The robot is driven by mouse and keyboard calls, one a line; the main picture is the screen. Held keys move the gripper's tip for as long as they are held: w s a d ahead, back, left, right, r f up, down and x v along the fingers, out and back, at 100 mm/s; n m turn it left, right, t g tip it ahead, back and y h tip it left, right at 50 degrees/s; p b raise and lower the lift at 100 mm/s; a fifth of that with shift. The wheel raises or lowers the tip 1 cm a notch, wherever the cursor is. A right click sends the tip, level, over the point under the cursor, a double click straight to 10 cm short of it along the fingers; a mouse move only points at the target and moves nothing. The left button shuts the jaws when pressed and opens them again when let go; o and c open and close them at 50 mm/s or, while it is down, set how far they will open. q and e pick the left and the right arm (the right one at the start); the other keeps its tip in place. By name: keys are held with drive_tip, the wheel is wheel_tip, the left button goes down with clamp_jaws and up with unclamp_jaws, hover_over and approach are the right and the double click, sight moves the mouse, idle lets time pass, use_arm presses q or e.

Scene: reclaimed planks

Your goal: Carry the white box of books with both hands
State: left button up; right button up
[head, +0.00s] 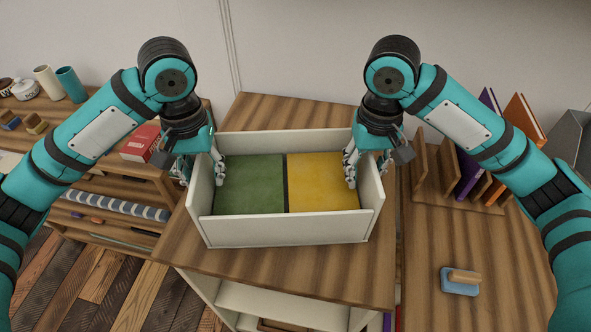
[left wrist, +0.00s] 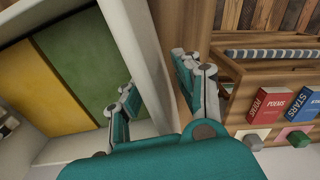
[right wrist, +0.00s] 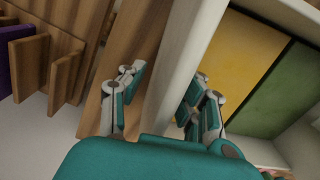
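The white box (head: 285,229) stands on a wooden cabinet top (head: 285,270). Inside it lie a green book (head: 250,185) and a yellow book (head: 322,182), side by side. My left gripper (head: 200,170) straddles the box's left wall, one finger inside and one outside. It is open, and the left wrist view shows the wall (left wrist: 143,50) between its spread fingers. My right gripper (head: 368,168) straddles the right wall the same way. It is open; the right wrist view shows a gap between the outer finger and the wall (right wrist: 190,60).
At right, a wooden surface holds a rack (head: 428,180) of upright books and a blue block with a wooden handle (head: 460,281). Bare cabinet top lies before and behind the box.

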use_arm(q)
drive_tip(key=shift+r, duration=0.1)
wheel_tip(320, 180, up, 12)
drive_tip(key=shift+f, duration=0.25)
drive_tip(key=shift+r, duration=0.15)
use_arm(e)
drive_tip(key=shift+r, duration=0.25)
wheel_tip(320, 180, up, 12)
drive_tip(key=shift+f, duration=0.2)
idle(0.3)
